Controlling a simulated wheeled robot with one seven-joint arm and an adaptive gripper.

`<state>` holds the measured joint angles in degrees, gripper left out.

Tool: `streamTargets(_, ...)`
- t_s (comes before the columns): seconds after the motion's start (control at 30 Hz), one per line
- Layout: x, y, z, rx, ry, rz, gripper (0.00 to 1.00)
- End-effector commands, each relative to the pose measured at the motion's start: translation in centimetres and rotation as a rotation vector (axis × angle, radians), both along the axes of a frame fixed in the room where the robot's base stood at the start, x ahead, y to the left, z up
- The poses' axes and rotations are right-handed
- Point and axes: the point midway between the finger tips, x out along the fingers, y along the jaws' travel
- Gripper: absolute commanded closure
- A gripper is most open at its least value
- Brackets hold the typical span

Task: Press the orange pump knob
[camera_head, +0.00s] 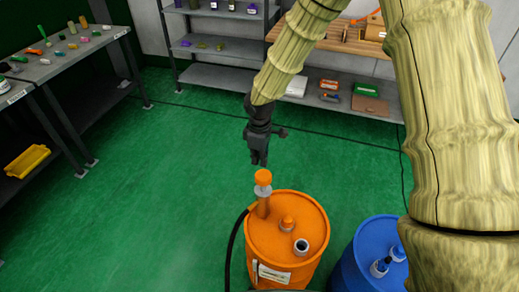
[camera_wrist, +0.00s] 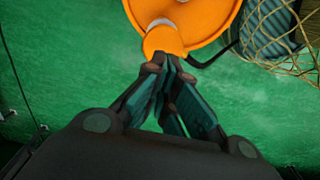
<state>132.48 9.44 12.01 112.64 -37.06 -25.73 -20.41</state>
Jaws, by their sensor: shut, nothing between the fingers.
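The orange pump knob (camera_head: 263,177) tops a short pump column on the orange barrel (camera_head: 312,225), with a grey collar just below it. My gripper (camera_head: 259,161) is shut and empty, pointing down. In the head view its tips appear just above the knob; whether they touch it I cannot tell. In the wrist view the shut fingertips (camera_wrist: 168,62) overlap the lower edge of the knob (camera_wrist: 163,40), with the barrel (camera_wrist: 195,15) behind it. The fingers hide part of the knob's near edge.
A blue barrel (camera_head: 350,268) stands right of the orange one. A black hose (camera_head: 230,250) runs down the orange barrel's left side. A netted dark object (camera_wrist: 270,30) shows in the wrist view. Tables (camera_head: 62,62) stand at left and shelves (camera_head: 222,76) behind. The green floor between is clear.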

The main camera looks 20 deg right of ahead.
Motion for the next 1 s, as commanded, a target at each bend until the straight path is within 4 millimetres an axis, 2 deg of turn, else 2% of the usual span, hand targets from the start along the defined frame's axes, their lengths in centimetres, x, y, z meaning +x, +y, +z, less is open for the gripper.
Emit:
streamTargets(0.2,-0.1,0.0,-2.6,-0.001,0.002,0.000,1.00)
streamTargets(0.4,-0.1,0.0,-4.2,-0.002,0.001,0.001,1.00)
streamTargets(1.0,0.0,0.0,-5.3,0.000,0.000,0.000,1.00)
